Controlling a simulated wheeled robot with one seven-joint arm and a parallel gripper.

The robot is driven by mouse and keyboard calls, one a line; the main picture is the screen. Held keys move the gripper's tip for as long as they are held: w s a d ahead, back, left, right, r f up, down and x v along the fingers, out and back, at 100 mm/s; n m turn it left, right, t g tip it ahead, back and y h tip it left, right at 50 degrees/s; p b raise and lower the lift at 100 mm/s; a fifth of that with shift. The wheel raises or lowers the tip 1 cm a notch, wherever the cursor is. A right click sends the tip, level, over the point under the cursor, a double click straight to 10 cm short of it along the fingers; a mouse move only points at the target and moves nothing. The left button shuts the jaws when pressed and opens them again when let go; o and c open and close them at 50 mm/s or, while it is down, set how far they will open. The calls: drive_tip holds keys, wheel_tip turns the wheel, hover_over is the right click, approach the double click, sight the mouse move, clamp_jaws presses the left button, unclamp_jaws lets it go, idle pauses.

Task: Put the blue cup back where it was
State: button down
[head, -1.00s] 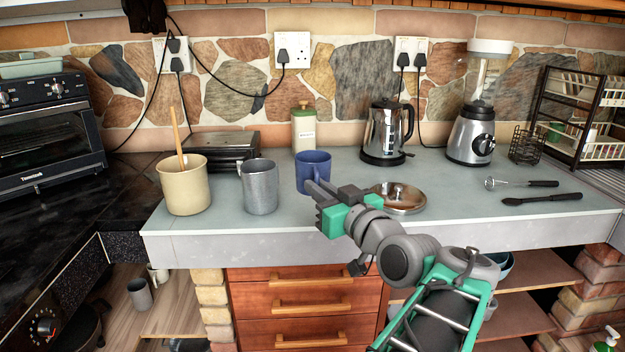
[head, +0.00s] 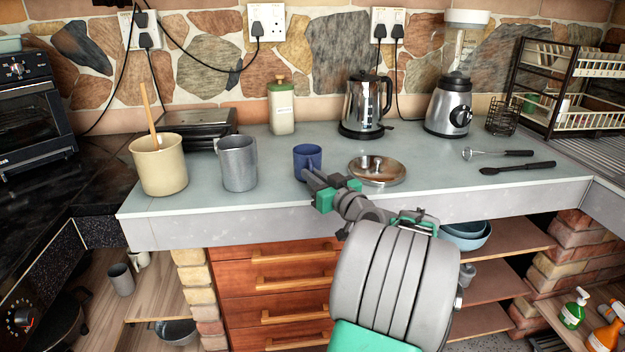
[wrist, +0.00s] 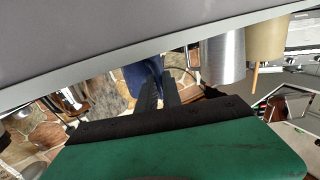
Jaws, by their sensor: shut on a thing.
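The blue cup (head: 307,158) is at the front of the grey countertop (head: 215,202), between the grey metal mug (head: 239,163) and the round metal lid (head: 377,171). It looks upright, and its base appears at or just above the counter; I cannot tell if it touches. My gripper (head: 313,180) reaches in from the front and is shut on the cup's handle side. In the wrist view, which is upside down, the fingers (wrist: 158,92) overlap the blue cup (wrist: 138,76) and hide part of it.
A cream pot with a wooden spoon (head: 158,165) stands left of the mug. A cream canister (head: 282,110), a kettle (head: 366,105) and a blender (head: 448,105) stand behind. Utensils (head: 517,168) lie at right. Bare counter lies behind the cup.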

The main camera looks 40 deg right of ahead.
drive_tip(key=shift+f, duration=0.15)
drive_tip(key=shift+f, duration=0.15)
drive_tip(key=c, duration=1.5)
unclamp_jaws()
